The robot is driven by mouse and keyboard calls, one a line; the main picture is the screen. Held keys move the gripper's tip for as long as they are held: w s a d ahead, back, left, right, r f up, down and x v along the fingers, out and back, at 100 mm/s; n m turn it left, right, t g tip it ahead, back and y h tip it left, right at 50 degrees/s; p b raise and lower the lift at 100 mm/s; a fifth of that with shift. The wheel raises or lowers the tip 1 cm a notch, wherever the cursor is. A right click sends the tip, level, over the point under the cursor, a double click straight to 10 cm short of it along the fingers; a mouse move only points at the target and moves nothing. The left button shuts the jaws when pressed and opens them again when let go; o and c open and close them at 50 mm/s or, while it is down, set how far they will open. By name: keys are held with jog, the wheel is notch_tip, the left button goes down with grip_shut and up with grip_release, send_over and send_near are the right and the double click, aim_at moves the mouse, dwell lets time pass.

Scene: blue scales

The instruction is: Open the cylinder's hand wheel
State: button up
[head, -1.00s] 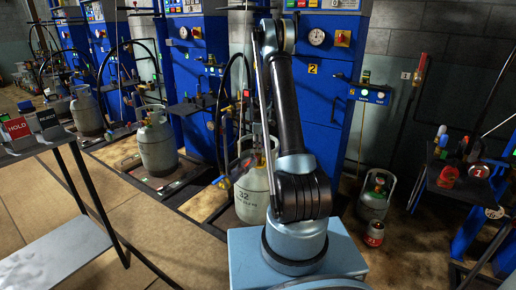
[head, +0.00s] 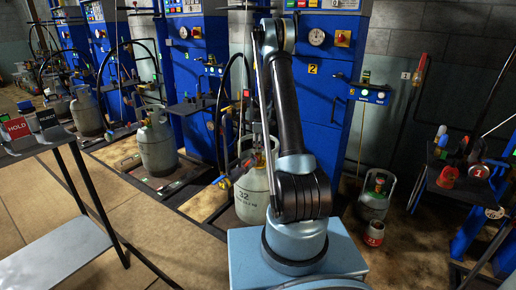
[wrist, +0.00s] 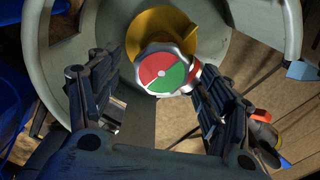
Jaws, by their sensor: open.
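The hand wheel (wrist: 166,70) shows in the wrist view as a round knob with a red and green face and a pale rim. It sits over a yellow-brown collar (wrist: 204,38) on the grey cylinder's top. My gripper (wrist: 160,88) is open, with one dark finger to the left of the wheel and one to the right. The right finger is close to the wheel's rim; I cannot tell whether it touches. In the head view the grey cylinder (head: 251,203), marked 32, stands behind my arm, which hides part of it. Its wheel is not clear there.
The cylinder's grey guard ring (wrist: 292,25) curves around the wheel. A blue scale cabinet (head: 325,80) stands behind. A small grey-green cylinder (head: 374,200) and a smaller canister (head: 375,232) stand on the floor at right. A sign stand (head: 40,140) is at left.

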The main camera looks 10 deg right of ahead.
notch_tip(320, 180, up, 12)
jog(key=shift+f, duration=0.2)
dwell(0.4)
jog(key=s+r+m, duration=0.2)
jog(key=s+r, duration=0.3)
jog(key=s, duration=0.4)
jog(key=s+r+m+t, duration=0.1)
jog(key=s+r+m, duration=0.3)
jog(key=s, duration=0.5)
jog(key=s+r+m, duration=0.1)
jog(key=s+r, duration=0.6)
jog(key=s, duration=0.2)
jog(key=s+f+m, duration=0.4)
jog(key=s+f, duration=0.1)
jog(key=s, duration=0.8)
jog(key=s+f+m+t, duration=0.1)
jog(key=s+f+m, duration=0.2)
jog(key=s, duration=1.1)
jog(key=shift+s+d+f+m, duration=0.25)
jog(key=shift+f+m, duration=0.15)
jog(key=shift+f, duration=0.5)
